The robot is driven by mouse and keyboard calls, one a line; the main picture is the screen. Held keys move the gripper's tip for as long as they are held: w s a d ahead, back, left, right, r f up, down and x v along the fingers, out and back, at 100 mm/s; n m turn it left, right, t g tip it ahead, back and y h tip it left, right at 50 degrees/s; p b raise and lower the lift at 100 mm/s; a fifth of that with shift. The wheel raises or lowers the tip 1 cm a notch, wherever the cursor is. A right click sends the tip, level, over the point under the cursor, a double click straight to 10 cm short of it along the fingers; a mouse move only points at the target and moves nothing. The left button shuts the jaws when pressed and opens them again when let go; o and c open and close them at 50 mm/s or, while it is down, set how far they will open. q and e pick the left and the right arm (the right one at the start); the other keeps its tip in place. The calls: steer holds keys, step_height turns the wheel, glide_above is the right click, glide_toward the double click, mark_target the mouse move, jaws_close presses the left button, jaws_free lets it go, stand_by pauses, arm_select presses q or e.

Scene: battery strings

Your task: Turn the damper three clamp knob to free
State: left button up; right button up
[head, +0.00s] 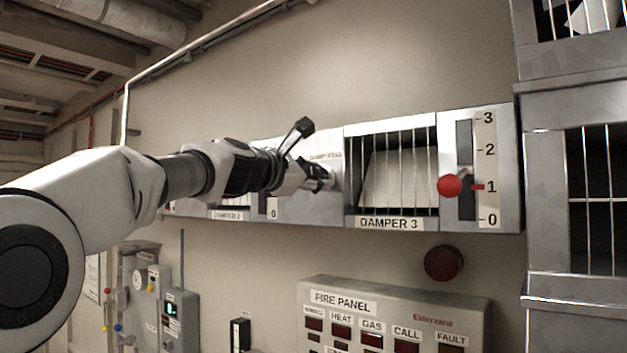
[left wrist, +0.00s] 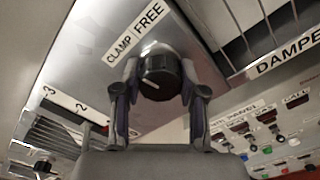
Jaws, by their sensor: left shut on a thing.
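The damper three clamp knob (left wrist: 160,72) is a black round knob with a short white mark, on a grey metal plate. Above it in the left wrist view is a label (left wrist: 134,33) reading CLAMP on the left and FREE on the right. The white mark lies slanted on the knob's face; I cannot tell which word it points at. My left gripper (head: 322,180) is at the plate left of the damper 3 grille. In the left wrist view its two fingers (left wrist: 158,95) are shut on the knob from both sides. The knob is hidden in the head view. My right gripper is not in view.
The damper 3 grille (head: 392,175) is right of my gripper. Beyond it, a red ball lever (head: 449,187) stands at about 1 on its scale. The fire panel (head: 390,315) and a round red device (head: 443,263) are below. A grey cabinet (head: 570,200) stands at the right.

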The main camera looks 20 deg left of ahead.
arm_select(q)
steer(key=m+b, duration=0.2)
steer(key=m, duration=0.4)
steer(key=shift+r, duration=0.1)
steer(key=shift+w+a+r+m+b, duration=0.1)
steer(key=shift+m+b, duration=0.2)
steer(key=shift+m, duration=0.95)
steer(key=shift+r+m+b, duration=0.1)
steer(key=shift+m+b, duration=0.2)
steer(key=shift+m, duration=0.95)
steer(key=o, duration=1.1)
steer(key=shift+f, duration=0.1)
steer(key=shift+o, duration=0.2)
steer(key=shift+w+f, duration=0.15)
steer(key=shift+w, duration=0.05)
